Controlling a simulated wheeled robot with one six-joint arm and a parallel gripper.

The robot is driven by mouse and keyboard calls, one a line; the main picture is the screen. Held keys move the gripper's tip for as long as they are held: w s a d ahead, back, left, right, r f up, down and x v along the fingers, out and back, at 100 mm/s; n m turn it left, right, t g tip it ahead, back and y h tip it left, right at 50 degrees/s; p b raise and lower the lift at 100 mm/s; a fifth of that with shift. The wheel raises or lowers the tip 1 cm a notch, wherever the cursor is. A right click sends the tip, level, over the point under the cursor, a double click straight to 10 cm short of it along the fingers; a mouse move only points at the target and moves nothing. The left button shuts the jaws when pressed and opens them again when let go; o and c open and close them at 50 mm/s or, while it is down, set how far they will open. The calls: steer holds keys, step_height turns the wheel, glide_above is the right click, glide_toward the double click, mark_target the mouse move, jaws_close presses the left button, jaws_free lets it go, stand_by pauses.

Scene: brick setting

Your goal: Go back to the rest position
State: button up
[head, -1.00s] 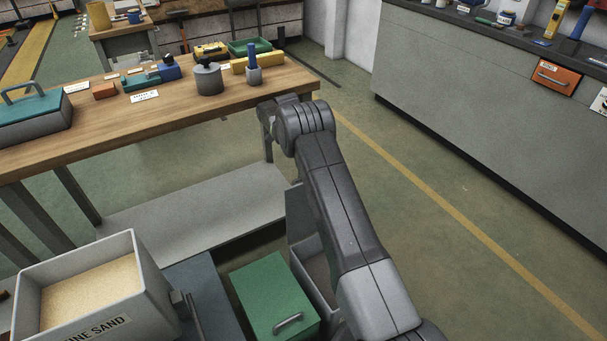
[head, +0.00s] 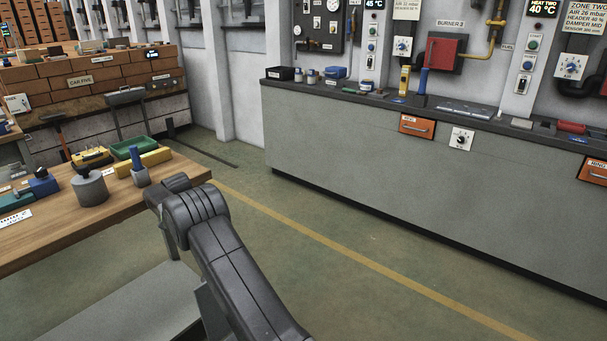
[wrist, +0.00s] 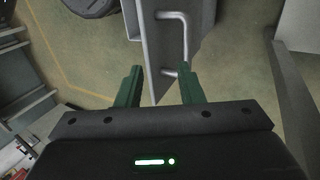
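In the wrist view my gripper (wrist: 160,71) shows two green fingers standing apart, with nothing held between them. A grey upright panel with a bent metal handle (wrist: 184,42) shows beyond the fingertips; I cannot tell how far off it is. In the head view my dark grey arm reaches up from the bottom edge, and its bent joint shows at the right end of the wooden workbench. My gripper is hidden in the head view.
A long grey counter (head: 400,170) runs along the right. The floor (head: 330,270) between is clear.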

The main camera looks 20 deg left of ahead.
steer(key=shift+s+d+f+b, duration=0.1)
steer(key=shift+d+f+b, duration=0.1)
steer(key=shift+f, duration=1.9)
steer(key=shift+s+d+f+b, duration=0.1)
steer(key=shift+d+f+b, duration=0.05)
steer(key=shift+f, duration=1.9)
